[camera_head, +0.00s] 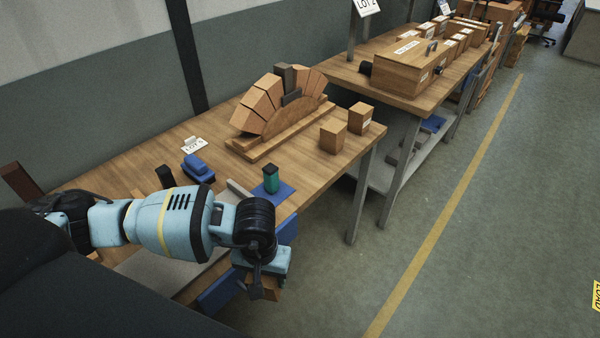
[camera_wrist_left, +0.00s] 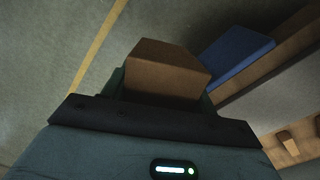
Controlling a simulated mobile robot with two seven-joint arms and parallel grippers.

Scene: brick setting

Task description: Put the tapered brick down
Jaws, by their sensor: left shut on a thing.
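My left gripper (camera_head: 262,285) is shut on the tapered brick (camera_head: 270,288), a brown wooden block, and holds it off the front edge of the near table, over the floor side. In the left wrist view the brick (camera_wrist_left: 165,72) sits between the fingers, and part of it is hidden by the gripper. An arch of similar tapered bricks (camera_head: 262,103) stands on a wooden form on the table (camera_head: 225,125), with a dark block at its top. My right gripper does not show.
A green container (camera_head: 271,179) stands on a blue mat (camera_head: 284,192) near the front edge. Two wooden blocks (camera_head: 333,136) stand at the table's right end. A second table (camera_head: 395,95) holds a wooden box. Floor on the right is clear.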

